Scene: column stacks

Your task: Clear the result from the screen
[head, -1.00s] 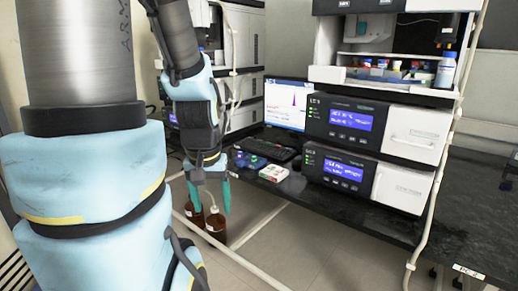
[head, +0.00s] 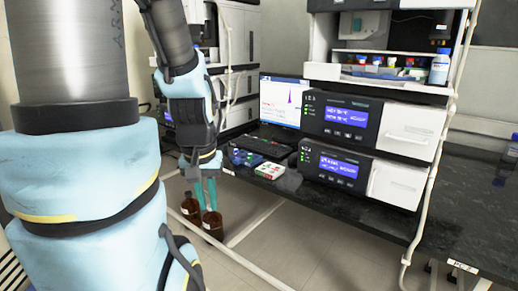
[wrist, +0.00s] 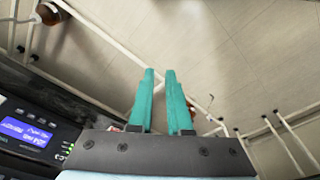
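The screen (head: 280,103) stands on the bench left of the stacked instruments and shows a plot with a tall purple peak. A dark keyboard (head: 276,140) lies in front of it. My gripper (head: 205,203) points down in front of the bench edge, left of and lower than the keyboard, clear of the screen. In the wrist view my gripper (wrist: 160,72) shows two teal fingers with a narrow gap and nothing between them. The screen is not visible in the wrist view.
Two instruments with blue displays (head: 350,116) (head: 338,167) are stacked right of the screen. A white-and-green box (head: 270,173) lies near the bench edge. Brown bottles (head: 212,225) stand below the gripper. A white tube (head: 434,190) hangs at the right. The right bench is mostly clear.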

